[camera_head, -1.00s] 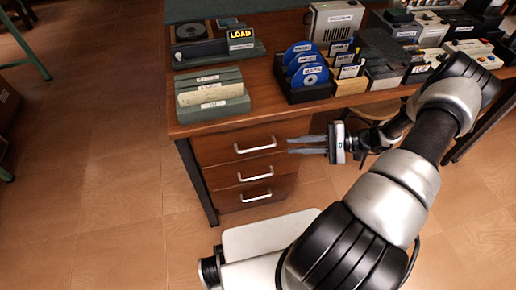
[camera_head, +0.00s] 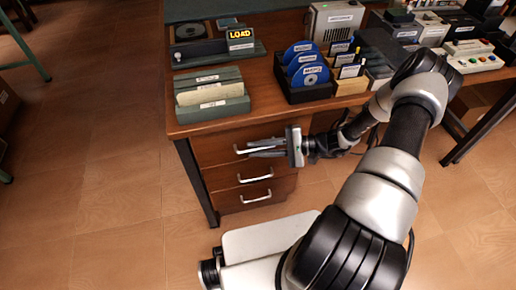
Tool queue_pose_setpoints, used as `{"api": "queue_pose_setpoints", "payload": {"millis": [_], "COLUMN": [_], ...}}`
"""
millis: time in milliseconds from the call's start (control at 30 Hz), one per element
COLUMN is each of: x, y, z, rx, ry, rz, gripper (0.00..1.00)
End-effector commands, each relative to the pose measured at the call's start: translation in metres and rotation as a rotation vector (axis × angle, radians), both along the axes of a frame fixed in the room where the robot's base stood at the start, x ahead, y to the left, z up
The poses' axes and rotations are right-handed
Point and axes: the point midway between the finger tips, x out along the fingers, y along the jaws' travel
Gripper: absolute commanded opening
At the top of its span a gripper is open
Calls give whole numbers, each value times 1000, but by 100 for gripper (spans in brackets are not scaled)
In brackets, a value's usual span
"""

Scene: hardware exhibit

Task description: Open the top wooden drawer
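The wooden drawer unit under the desk has three stacked drawers with pale metal handles. The top wooden drawer (camera_head: 215,152) looks closed, flush with the drawers below. Its handle (camera_head: 240,151) is partly hidden behind my gripper (camera_head: 250,148). My gripper's fingers point left, in front of the right part of the handle. The two fingers look slightly apart with a thin gap, and I cannot tell whether they touch the handle. The middle drawer (camera_head: 215,178) and the bottom drawer (camera_head: 230,203) also look closed.
The desk top (camera_head: 262,100) above holds a green file holder (camera_head: 212,100), a black disc rack (camera_head: 300,92) and a LOAD sign device (camera_head: 240,38). A dark desk leg (camera_head: 195,180) stands left of the drawers. Floor to the left is clear.

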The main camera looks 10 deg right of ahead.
Motion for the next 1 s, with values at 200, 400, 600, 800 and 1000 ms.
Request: {"api": "queue_pose_setpoints", "payload": {"millis": [200,400,600,800,1000], "x": [0,0,-8,-32,-67], "y": [0,0,-1,-1,-1], "z": [0,0,1,2,2], "rx": [0,0,0,3,3], "ry": [0,0,1,3,4], "rz": [0,0,0,-1,-3], "gripper": [0,0,0,0,0]}}
